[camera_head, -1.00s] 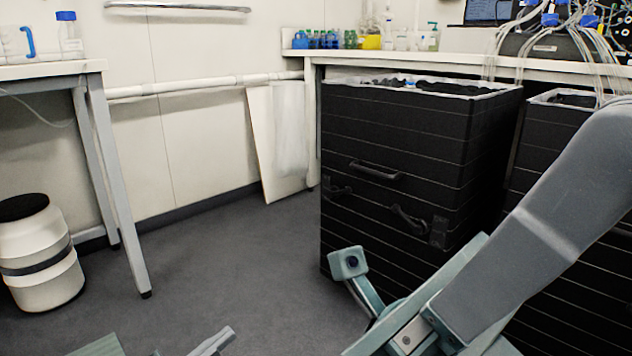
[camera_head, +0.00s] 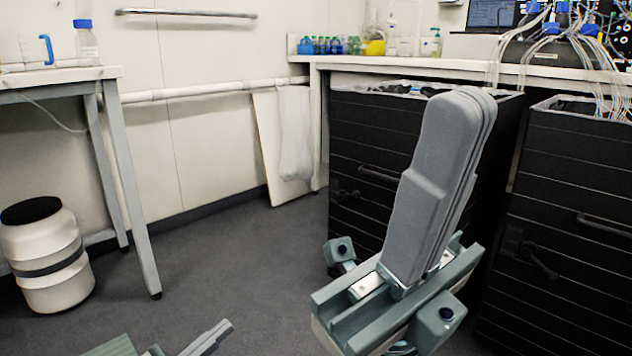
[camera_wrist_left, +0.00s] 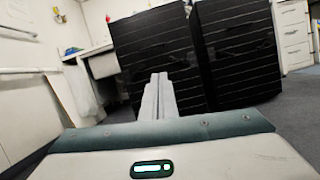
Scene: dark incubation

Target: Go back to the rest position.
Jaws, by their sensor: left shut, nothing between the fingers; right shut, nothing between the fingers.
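My left gripper (camera_head: 226,326) shows at the bottom left of the head view, with its slim grey fingers together and empty above the floor. In the left wrist view its fingers (camera_wrist_left: 159,77) are shut with nothing between them. My right gripper (camera_head: 468,100) is large and close in the head view. Its grey fingers point up and lie together, empty, above its teal body, and they hide part of a black cabinet behind. Neither gripper visibly holds anything.
Two black bins (camera_head: 350,135) (camera_head: 570,190) stand under the white bench (camera_head: 400,69) at the right. A white side table (camera_head: 50,78) and a white canister with black lid (camera_head: 45,265) are at the left. The grey floor (camera_head: 215,255) between is clear.

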